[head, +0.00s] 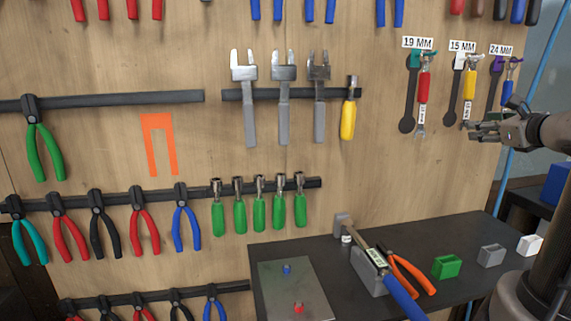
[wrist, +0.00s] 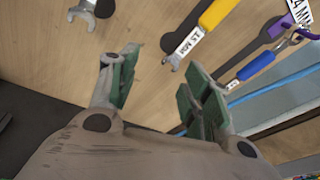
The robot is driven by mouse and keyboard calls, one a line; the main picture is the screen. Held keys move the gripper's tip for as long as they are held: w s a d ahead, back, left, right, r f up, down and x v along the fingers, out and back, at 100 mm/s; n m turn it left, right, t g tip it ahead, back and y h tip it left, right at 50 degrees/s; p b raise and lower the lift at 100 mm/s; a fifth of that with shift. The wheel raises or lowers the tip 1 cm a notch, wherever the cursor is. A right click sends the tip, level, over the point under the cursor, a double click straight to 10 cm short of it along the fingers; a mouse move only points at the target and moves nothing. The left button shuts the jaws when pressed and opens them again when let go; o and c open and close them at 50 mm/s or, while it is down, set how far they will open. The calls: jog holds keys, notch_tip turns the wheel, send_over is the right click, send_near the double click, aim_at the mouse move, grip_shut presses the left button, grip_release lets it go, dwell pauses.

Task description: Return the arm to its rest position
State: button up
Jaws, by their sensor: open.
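My gripper (head: 484,128) is at the right of the head view, in front of the wooden tool board. Its jaws stand apart and nothing is between them. In the wrist view, the two green-padded fingers of my gripper (wrist: 158,90) are spread wide, with the board behind. A yellow-handled wrench (head: 470,88) under the 15 MM label hangs just above my gripper. It also shows in the wrist view (wrist: 215,15), beyond the fingertips. My gripper looks close to the board, but I cannot tell the exact gap.
A red-handled wrench (head: 424,87) and a blue-handled wrench (head: 508,90) hang on either side. Below is a dark shelf (head: 400,240) with a hammer (head: 400,296), orange-handled pliers (head: 412,274) and green (head: 446,267), grey (head: 491,256) and white (head: 530,245) blocks.

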jog(key=s+a+f+n+g+y, duration=0.3)
jog(key=s+a+f+n+g, duration=0.6)
jog(key=s+a+f+n, duration=0.55)
jog(key=s+n+g+h, duration=0.35)
jog(key=s+n, duration=0.55)
jog(key=n, duration=0.4)
jog(key=a+r+n, duration=0.2)
jog(key=a+n, duration=0.1)
jog(key=w+a+r+n, duration=0.1)
jog(key=shift+w+a+r+n+t+y, duration=0.1)
jog(key=shift+a+n+t+y, duration=0.15)
jog(key=shift+n+t+y, duration=0.1)
